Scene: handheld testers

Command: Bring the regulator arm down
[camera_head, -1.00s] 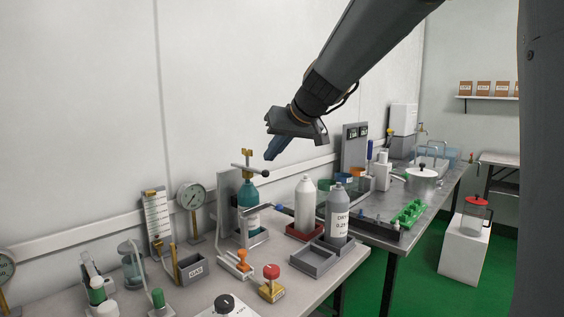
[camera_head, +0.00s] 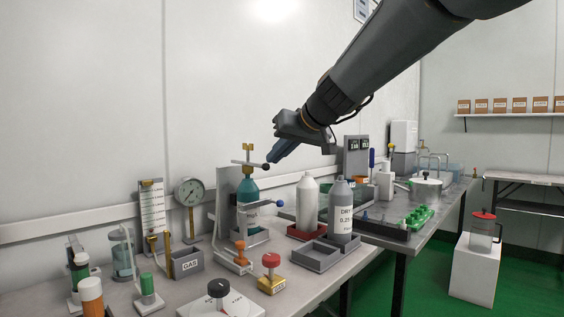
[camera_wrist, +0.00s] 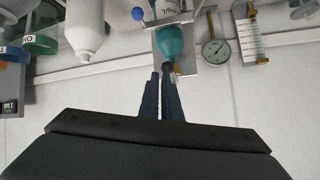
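The regulator stand is a grey upright (camera_head: 226,198) holding a teal bottle (camera_head: 248,190). A brass fitting on top carries a thin crossbar (camera_head: 250,164) with a dark ball at its right end. Lower down, a white arm (camera_head: 262,204) with a blue ball end sticks out to the right; I cannot tell which is the regulator arm. My gripper (camera_head: 271,160) is above the stand, its fingertips close to the dark ball. In the wrist view, my gripper (camera_wrist: 161,74) has its fingers together with only a thin slit, beside the dark ball (camera_wrist: 168,67); contact is unclear.
A white bottle (camera_head: 308,205) and a grey bottle (camera_head: 342,208) stand right of the stand. A gauge (camera_head: 189,191) is to its left. A red-topped knob (camera_head: 271,262) and a black dial (camera_head: 219,289) are in front.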

